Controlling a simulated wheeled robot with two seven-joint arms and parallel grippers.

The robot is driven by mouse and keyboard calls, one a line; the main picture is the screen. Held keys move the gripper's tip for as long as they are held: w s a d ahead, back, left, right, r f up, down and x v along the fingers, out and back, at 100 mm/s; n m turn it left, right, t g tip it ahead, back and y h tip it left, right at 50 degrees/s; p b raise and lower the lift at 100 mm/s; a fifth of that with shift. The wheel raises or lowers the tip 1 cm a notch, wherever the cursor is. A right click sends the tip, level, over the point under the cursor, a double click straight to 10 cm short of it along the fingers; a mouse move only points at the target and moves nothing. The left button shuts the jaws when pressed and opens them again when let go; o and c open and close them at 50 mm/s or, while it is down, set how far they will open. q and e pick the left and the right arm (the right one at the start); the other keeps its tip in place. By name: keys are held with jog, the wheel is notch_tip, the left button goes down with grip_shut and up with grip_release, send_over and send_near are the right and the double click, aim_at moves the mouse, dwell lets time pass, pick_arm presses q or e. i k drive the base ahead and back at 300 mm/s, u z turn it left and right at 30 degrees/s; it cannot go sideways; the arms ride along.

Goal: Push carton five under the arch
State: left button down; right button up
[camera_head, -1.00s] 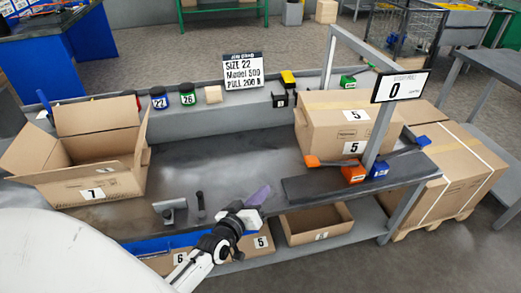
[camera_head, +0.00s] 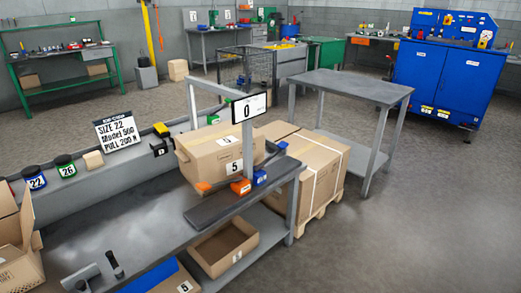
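Carton five (camera_head: 208,153) is a closed brown box with a white "5" label, standing on the grey workbench (camera_head: 135,228). The arch (camera_head: 214,89) is a grey frame at the bench's right end. Its near post (camera_head: 249,150) crosses in front of the carton's right part, and its far post (camera_head: 192,105) drops behind the carton. Most of the carton shows left of the near post, with a small part right of it. How deep it sits under the beam is hard to tell. Neither of my grippers is in view.
Orange (camera_head: 241,187) and blue (camera_head: 259,177) items sit by the near post. An open carton (camera_head: 20,245) is at far left. A strapped crate (camera_head: 322,165) stands right of the bench. Floor at right is clear.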

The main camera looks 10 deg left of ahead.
aim_at(212, 154)
jog(key=z, duration=0.45)
jog(key=i, duration=0.95)
jog(key=z, duration=0.1)
